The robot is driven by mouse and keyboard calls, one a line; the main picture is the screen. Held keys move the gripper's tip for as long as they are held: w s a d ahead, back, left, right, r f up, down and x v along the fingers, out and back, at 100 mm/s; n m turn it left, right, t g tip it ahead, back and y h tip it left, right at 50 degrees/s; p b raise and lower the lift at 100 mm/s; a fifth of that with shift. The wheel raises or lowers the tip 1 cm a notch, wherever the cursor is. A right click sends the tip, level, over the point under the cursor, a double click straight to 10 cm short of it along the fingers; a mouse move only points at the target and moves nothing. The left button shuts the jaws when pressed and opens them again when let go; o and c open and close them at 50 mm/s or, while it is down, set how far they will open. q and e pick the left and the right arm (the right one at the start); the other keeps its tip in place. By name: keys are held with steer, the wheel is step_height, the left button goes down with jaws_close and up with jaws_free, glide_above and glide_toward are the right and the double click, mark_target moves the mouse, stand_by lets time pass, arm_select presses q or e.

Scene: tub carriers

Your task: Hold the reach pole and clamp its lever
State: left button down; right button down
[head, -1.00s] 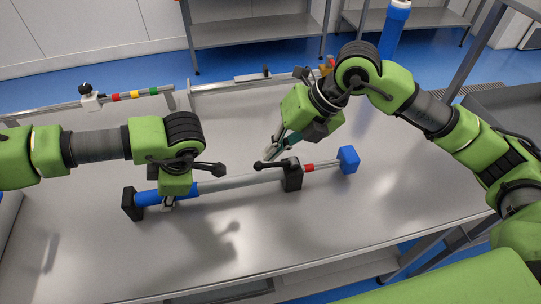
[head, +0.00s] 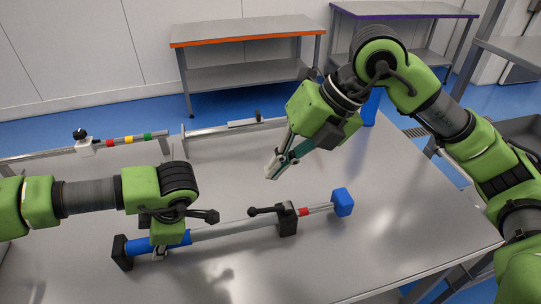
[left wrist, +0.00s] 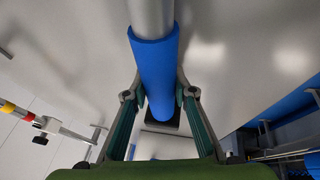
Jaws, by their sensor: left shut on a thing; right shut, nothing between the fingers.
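The reach pole (head: 232,229) lies across the table, a grey tube with a blue grip (head: 170,240), a black end piece at left and a blue block at right. Its black clamp (head: 287,219) has a lever (head: 264,210) pointing left along the tube. My left gripper (head: 160,253) is shut on the blue grip; the left wrist view shows the grip (left wrist: 156,75) between its fingers. My right gripper (head: 271,172) is shut and empty, above and behind the lever, apart from it. The right fingers partly overlap each other in view.
A rail with coloured bands (head: 125,141) and a black knob lies at the back left of the table (head: 360,250). A metal bar (head: 235,128) runs along the back edge. An orange-edged bench (head: 245,40) and a purple-edged one stand behind. The table front is clear.

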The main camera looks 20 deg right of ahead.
arm_select(q)
steer(key=c, duration=1.6)
jaws_free()
steer(key=v, duration=1.2)
steer(key=shift+r, duration=0.1)
